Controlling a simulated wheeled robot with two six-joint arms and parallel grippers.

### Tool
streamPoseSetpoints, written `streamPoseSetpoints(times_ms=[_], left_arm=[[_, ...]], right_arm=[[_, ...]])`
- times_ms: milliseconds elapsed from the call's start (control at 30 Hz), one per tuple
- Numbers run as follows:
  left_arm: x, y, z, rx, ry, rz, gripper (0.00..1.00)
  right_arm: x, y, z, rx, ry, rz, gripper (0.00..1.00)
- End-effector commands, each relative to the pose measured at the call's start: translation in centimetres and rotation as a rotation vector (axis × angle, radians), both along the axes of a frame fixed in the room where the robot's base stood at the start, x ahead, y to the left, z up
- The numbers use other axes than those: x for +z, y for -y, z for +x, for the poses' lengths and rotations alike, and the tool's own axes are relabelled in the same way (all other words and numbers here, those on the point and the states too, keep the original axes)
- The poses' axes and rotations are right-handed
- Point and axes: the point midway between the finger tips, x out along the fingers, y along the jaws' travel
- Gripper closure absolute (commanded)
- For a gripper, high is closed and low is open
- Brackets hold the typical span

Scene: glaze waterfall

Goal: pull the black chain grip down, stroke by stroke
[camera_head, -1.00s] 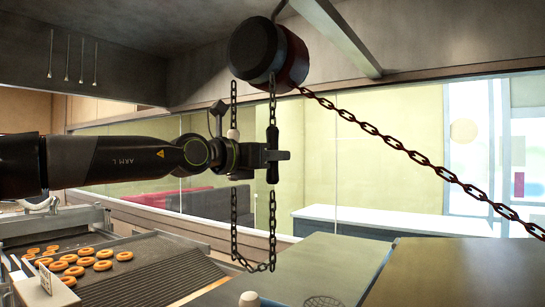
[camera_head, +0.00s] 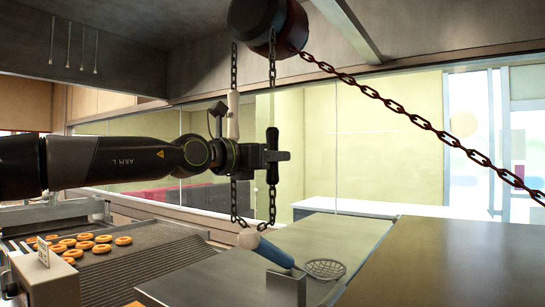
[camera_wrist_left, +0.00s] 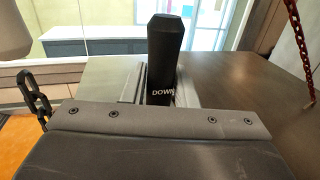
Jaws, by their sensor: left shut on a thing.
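The black chain grip (camera_head: 272,142) hangs upright on the right strand of a looped chain under a dark hoist drum (camera_head: 268,25). My left gripper (camera_head: 278,156) is shut on it, coming in from the left. In the left wrist view the black grip (camera_wrist_left: 164,60) stands upright with the word "DOWN" on it, its lower part hidden behind the gripper body. A white grip (camera_head: 233,115) hangs on the left strand, just behind my left wrist. My right gripper is not in view.
A heavy chain (camera_head: 410,115) slants from the drum down to the right. Ring doughnuts (camera_head: 85,245) lie on a conveyor at lower left. A blue-handled strainer (camera_head: 325,268) and a metal counter (camera_head: 330,237) are below; a brown surface (camera_head: 450,262) is at right.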

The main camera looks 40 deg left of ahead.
Motion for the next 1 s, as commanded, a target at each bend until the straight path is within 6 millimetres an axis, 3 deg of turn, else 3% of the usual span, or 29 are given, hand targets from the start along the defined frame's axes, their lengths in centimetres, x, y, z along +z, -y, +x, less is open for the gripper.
streamPoseSetpoints(times_ms=[33, 633, 1000], left_arm=[[-1.4, 0.1, 0.0, -0.003, -0.010, 0.001, 1.00], [-7.4, 0.1, 0.0, -0.003, -0.010, 0.000, 1.00], [-7.9, 0.1, 0.0, -0.003, -0.009, 0.000, 1.00]], right_arm=[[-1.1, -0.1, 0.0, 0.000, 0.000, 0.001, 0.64], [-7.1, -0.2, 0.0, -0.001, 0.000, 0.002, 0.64], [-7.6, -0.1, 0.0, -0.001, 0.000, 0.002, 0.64]])
